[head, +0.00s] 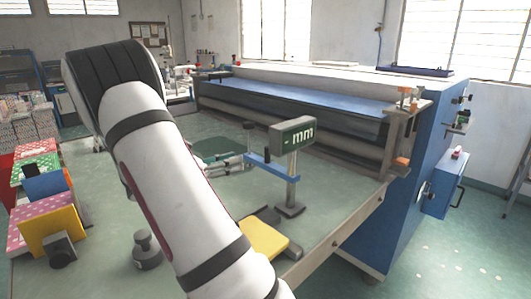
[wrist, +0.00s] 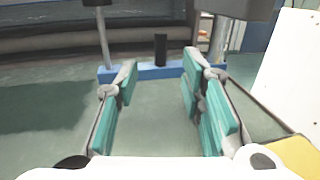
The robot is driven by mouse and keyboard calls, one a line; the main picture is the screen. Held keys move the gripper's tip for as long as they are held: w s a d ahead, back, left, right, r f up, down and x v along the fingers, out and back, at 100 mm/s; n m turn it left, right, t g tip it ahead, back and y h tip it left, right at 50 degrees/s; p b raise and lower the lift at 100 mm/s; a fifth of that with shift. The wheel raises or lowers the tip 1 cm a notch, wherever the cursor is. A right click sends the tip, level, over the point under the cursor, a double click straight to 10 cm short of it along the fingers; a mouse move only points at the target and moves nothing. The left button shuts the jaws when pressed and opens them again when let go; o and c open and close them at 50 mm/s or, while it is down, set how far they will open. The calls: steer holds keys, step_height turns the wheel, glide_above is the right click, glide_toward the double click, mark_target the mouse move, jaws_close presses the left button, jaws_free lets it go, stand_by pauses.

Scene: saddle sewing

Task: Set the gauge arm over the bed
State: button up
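The gauge has a dark display marked "mm" (head: 293,136) on a thin upright post with a small base. Its blue gauge arm (head: 272,168) reaches left from the post, with a dark-topped spindle (head: 248,127) at its end. In the wrist view the blue arm (wrist: 145,73) runs across just beyond my fingertips, with a short black knob (wrist: 160,48) near its middle. My gripper (wrist: 160,82) is open and empty, its teal fingers pointing at the bar. In the head view my arm hides most of the gripper. I cannot tell which surface is the bed.
A long machine with a blue board (head: 290,100) stands behind the gauge. A yellow block (head: 264,239) lies in front of it. A dark weight-like object (head: 147,250) stands left of my arm. Colourful boxes (head: 45,220) stand on the left. Bare tabletop (head: 335,205) lies right of the gauge.

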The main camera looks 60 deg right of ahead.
mark_target(268, 162)
steer(key=p+x, duration=0.1)
steer(key=x, duration=1.1)
steer(key=shift+s+d, duration=0.2)
steer(key=shift+d, duration=0.05)
jaws_close()
